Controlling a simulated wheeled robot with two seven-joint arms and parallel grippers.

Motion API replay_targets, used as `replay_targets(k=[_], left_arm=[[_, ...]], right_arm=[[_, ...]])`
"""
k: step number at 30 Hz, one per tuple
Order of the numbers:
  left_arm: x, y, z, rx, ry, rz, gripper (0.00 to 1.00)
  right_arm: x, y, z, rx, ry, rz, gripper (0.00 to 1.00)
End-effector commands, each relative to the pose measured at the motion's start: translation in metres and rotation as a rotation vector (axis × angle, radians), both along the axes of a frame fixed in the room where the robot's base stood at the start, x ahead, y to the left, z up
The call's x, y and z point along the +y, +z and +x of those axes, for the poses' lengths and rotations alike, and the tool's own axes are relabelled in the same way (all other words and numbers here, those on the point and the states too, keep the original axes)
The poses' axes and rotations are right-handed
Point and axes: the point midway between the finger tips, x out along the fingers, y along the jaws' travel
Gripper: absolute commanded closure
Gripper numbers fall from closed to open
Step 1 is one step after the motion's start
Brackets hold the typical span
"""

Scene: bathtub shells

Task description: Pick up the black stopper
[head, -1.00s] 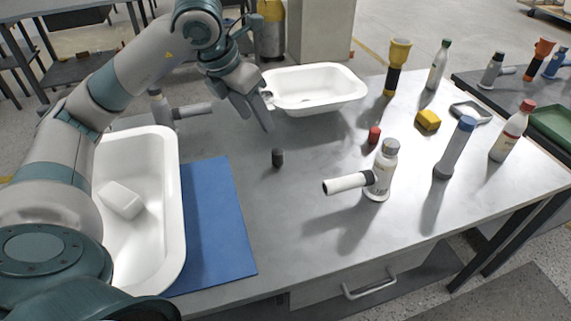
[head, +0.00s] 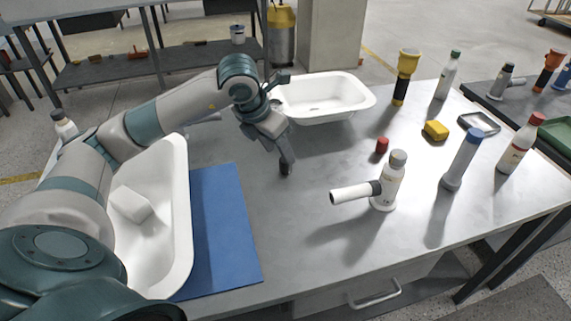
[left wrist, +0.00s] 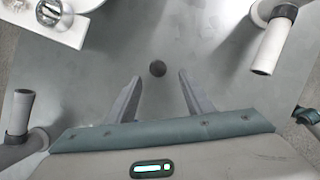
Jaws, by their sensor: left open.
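The black stopper (left wrist: 158,68) stands on the grey bench top. In the left wrist view it shows as a small dark disc just beyond the fingertips, centred between them. My left gripper (left wrist: 160,77) is open, with one finger on either side of the stopper's line and nothing held. In the head view my left gripper (head: 284,160) points down over the stopper's place and mostly hides it. I cannot tell how high the fingertips are above the bench. My right gripper is not in view.
A white tub (head: 318,82) stands behind the gripper, and another white tub (head: 183,205) lies left beside a blue mat (head: 225,230). To the right stand a white bottle with a side pipe (head: 388,185), a red stopper (head: 382,146) and a yellow block (head: 435,131).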

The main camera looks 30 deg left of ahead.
Motion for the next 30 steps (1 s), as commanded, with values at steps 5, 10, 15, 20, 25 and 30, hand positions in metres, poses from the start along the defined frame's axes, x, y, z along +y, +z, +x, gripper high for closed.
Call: replay_targets(k=[5,10,15,20,25,30], left_arm=[[-0.001,-0.014,0.006,0.000,0.000,-0.001,0.53],[-0.001,-0.015,0.007,-0.001,0.000,-0.001,0.53],[-0.001,-0.015,0.006,-0.001,0.000,-0.001,0.53],[-0.002,-0.020,0.010,0.000,0.001,-0.001,0.53],[-0.002,-0.035,0.020,0.002,0.000,-0.002,0.53],[-0.002,-0.055,0.029,0.002,0.000,-0.001,0.53]], right_arm=[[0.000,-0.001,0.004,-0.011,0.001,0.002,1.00],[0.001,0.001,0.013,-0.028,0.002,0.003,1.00],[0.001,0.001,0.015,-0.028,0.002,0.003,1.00],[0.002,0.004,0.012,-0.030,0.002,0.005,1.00],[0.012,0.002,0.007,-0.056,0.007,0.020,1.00],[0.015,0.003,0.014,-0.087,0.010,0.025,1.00]])
